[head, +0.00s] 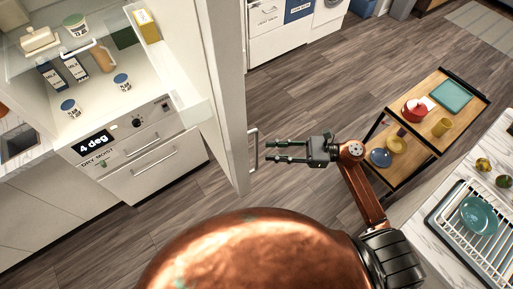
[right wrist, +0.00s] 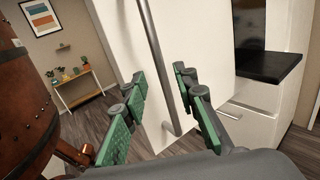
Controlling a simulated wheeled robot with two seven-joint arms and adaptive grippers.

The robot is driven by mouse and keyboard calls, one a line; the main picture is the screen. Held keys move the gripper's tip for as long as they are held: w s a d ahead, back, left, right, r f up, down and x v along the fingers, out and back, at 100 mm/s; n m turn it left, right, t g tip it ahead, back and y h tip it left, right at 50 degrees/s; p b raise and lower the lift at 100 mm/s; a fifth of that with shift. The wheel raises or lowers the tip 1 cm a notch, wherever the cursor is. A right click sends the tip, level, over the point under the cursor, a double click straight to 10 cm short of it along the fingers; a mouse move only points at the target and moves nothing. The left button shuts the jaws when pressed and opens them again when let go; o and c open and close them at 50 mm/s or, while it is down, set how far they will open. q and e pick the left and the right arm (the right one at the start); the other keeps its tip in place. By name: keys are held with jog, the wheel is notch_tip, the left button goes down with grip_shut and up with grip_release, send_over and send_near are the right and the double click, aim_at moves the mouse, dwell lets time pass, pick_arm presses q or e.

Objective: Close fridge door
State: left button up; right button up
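The fridge (head: 120,140) stands open at the left of the head view, its lit interior showing. Its white door (head: 222,90) is swung out, seen nearly edge-on, with a vertical metal handle (head: 254,152) on its outer face. My right gripper (head: 268,151) is open and empty, pointing left at the handle, with its fingertips close to it. In the right wrist view, the handle (right wrist: 158,62) appears between the two green-padded fingers (right wrist: 160,78), in front of the white door panel (right wrist: 125,40). I cannot tell whether they touch. My left gripper is not in view.
Inside the fridge are milk cartons (head: 75,68), small tubs (head: 122,81) and a butter dish (head: 39,39). A wooden cart (head: 441,86) with dishes stands to the right. A counter with a dish rack (head: 475,245) is at lower right. Floor between door and cart is clear.

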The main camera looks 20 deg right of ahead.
jog(key=p+x, duration=0.1)
jog(key=x, duration=0.5)
jog(key=shift+p, duration=0.35)
jog(key=shift+c, duration=0.3)
grip_shut()
